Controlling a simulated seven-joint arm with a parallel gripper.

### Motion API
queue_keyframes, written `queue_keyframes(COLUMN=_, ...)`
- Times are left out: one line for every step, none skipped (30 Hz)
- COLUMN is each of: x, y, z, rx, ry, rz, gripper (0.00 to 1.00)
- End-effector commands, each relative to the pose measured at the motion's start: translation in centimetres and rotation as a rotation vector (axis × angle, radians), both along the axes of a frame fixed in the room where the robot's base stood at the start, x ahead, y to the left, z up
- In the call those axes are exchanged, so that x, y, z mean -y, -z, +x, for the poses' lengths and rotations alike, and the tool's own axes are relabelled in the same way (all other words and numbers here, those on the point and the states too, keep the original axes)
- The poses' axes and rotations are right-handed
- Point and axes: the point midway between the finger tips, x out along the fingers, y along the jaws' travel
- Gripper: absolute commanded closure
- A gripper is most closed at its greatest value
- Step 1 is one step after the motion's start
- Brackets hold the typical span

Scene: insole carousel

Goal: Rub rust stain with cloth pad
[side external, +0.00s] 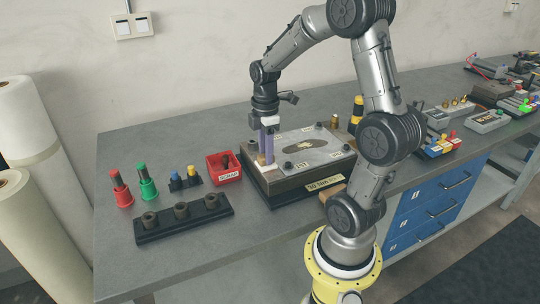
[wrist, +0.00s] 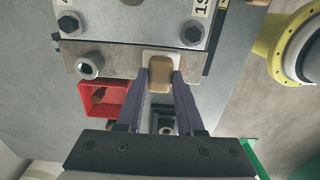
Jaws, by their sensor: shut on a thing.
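My gripper (side external: 266,158) points down at the left front edge of a metal die block (side external: 320,168). Its two purple fingers also show in the wrist view (wrist: 160,84), shut on a tan block (wrist: 159,76), which seems to be the cloth pad. A white patch (wrist: 160,55) shows just beyond the tan block. Whether the pad touches the metal is unclear.
Bolts stand at the plate's corners. A red scrap bin (side external: 223,168) sits left of the block, with a black holder (side external: 183,217) in front of it. Red and green handled tools (side external: 147,182) stand further left. The grey bench has free room at the front left.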

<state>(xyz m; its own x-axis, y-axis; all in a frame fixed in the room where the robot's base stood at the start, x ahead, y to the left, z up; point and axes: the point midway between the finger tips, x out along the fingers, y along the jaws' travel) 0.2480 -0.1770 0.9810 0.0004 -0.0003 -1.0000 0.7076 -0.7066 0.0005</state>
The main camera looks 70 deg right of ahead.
Motion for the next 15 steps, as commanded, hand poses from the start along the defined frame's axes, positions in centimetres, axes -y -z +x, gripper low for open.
queue_keyframes(x=0.4, y=0.1, z=0.4, rx=-0.001, ry=0.001, rz=0.001, gripper=1.0)
queue_keyframes(x=0.6, y=0.1, z=0.6, rx=-0.001, ry=0.001, rz=0.001, gripper=1.0)
queue_keyframes(x=0.8, y=0.1, z=0.8, rx=-0.001, ry=0.001, rz=0.001, gripper=1.0)
queue_keyframes(x=1.0, y=0.1, z=1.0, rx=-0.001, ry=0.001, rz=0.001, gripper=1.0)
queue_keyframes(x=1.2, y=0.1, z=1.2, rx=-0.001, ry=0.001, rz=0.001, gripper=1.0)
queue_keyframes(x=1.5, y=0.1, z=1.4, rx=-0.001, ry=0.001, rz=0.001, gripper=1.0)
queue_keyframes(x=1.2, y=0.0, z=1.1, rx=-0.001, ry=0.0, rz=0.001, gripper=1.0)
queue_keyframes(x=0.9, y=0.0, z=0.9, rx=-0.001, ry=0.0, rz=0.001, gripper=1.0)
queue_keyframes(x=0.6, y=0.2, z=0.6, rx=-0.001, ry=-0.001, rz=0.001, gripper=1.0)
queue_keyframes(x=0.4, y=0.1, z=0.4, rx=0.0, ry=-0.001, rz=0.0, gripper=1.0)
queue_keyframes(x=0.2, y=0.1, z=0.2, rx=0.0, ry=-0.001, rz=0.0, gripper=1.0)
queue_keyframes(x=-0.1, y=0.1, z=-0.1, rx=-0.001, ry=-0.001, rz=0.001, gripper=1.0)
queue_keyframes(x=-0.3, y=0.1, z=-0.3, rx=-0.001, ry=-0.001, rz=0.001, gripper=1.0)
queue_keyframes(x=-0.5, y=0.1, z=-0.5, rx=-0.001, ry=-0.001, rz=0.001, gripper=1.0)
queue_keyframes(x=-0.7, y=0.1, z=-0.7, rx=-0.001, ry=-0.001, rz=0.001, gripper=1.0)
